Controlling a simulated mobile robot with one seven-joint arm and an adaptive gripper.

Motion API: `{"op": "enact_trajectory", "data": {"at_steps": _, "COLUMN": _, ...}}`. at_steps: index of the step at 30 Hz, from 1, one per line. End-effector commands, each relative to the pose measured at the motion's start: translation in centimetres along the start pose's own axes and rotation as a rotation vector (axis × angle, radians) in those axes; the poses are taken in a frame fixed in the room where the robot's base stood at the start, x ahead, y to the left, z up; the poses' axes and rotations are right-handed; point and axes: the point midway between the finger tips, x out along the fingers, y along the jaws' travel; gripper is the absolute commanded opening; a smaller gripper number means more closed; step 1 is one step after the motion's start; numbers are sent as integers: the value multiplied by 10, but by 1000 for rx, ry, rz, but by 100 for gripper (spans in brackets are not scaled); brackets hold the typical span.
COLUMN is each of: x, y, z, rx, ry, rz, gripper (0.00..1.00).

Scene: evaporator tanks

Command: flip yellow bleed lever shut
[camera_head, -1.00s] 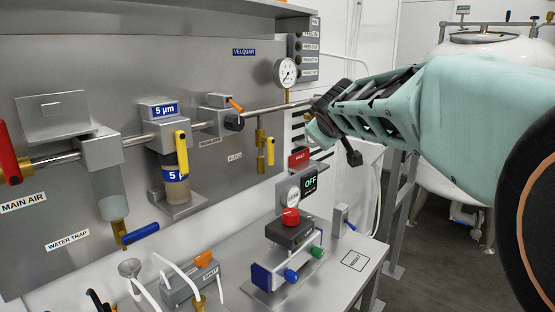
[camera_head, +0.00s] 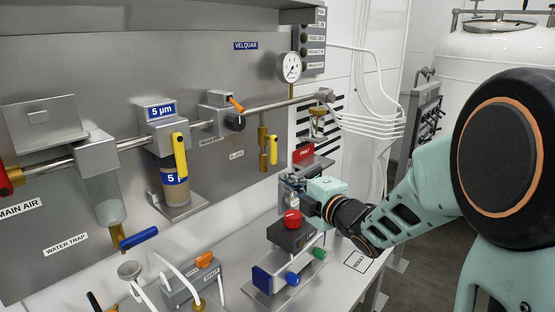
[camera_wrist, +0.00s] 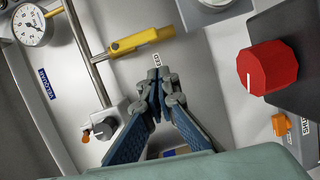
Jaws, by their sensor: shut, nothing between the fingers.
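The yellow bleed lever (camera_head: 273,150) hangs down in line with a brass branch under the main pipe, right of the bleed label (camera_head: 236,154). In the wrist view the lever (camera_wrist: 142,41) lies along its branch, just beyond my fingertips. My gripper (camera_wrist: 158,76) is shut and empty, its tips near the label (camera_wrist: 156,60) and apart from the lever. In the head view my gripper (camera_head: 289,181) is below and right of the lever, in front of the panel; its fingers are small there.
A second yellow lever (camera_head: 180,157) is at the filter. A red knob (camera_head: 292,219) on a dark box stands close below my gripper; it also shows in the wrist view (camera_wrist: 267,68). A gauge (camera_head: 289,67) and an orange-levered regulator (camera_head: 235,122) sit on the pipe.

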Motion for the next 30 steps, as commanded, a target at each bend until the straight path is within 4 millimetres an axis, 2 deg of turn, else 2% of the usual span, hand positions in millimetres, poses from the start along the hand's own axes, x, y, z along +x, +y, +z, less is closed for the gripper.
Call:
{"op": "enact_trajectory", "data": {"at_steps": 7, "x": -14, "y": 1, "z": -16, "rx": -60, "ry": 59, "rz": 75, "gripper": 0}}
{"op": "enact_trajectory", "data": {"at_steps": 20, "x": -14, "y": 1, "z": -19, "rx": -68, "ry": 65, "rz": 84, "gripper": 0}}
{"op": "enact_trajectory", "data": {"at_steps": 26, "x": 5, "y": 4, "z": -21, "rx": -65, "ry": 67, "rz": 84, "gripper": 0}}
{"op": "enact_trajectory", "data": {"at_steps": 30, "x": 34, "y": 6, "z": -23, "rx": -65, "ry": 69, "rz": 83, "gripper": 0}}
